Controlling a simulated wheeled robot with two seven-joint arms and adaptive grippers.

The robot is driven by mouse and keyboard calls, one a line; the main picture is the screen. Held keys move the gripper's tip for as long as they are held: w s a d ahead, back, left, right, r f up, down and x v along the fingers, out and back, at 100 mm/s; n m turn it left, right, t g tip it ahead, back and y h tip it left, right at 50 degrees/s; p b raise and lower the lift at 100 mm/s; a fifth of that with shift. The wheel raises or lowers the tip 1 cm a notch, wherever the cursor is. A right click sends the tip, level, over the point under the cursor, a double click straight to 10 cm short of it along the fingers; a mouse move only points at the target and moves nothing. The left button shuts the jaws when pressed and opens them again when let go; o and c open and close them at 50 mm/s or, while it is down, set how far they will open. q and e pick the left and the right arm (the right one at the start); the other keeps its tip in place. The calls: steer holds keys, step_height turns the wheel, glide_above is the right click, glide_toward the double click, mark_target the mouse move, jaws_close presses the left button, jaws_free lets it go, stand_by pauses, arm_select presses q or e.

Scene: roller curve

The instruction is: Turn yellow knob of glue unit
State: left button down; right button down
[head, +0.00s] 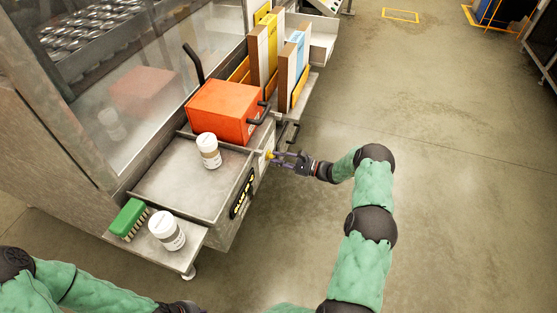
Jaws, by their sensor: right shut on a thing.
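The glue unit appears as an orange-red box (224,110) with black handles, set on the metal bench beside the glass-fronted machine. A small yellow knob (269,155) sticks out from the bench's right side face, below the orange box. My right gripper (275,157) reaches in from the right and its fingers are shut on the yellow knob, which they partly cover. My left arm enters at the lower left; its gripper is cut off or hidden at the bottom edge.
A white jar (208,151) stands on the metal tray. Another white jar (166,230) and a green brush (129,219) are on the lower front shelf. Boxes and panels (290,62) stand in a rack behind.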

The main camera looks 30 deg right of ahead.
steer(key=m, duration=0.4)
steer(key=shift+m, duration=0.4)
steer(key=shift+r+m, duration=0.1)
steer(key=shift+m, duration=0.2)
steer(key=c, duration=1)
jaws_free()
steer(key=shift+c, duration=0.2)
steer(key=v, duration=1.2)
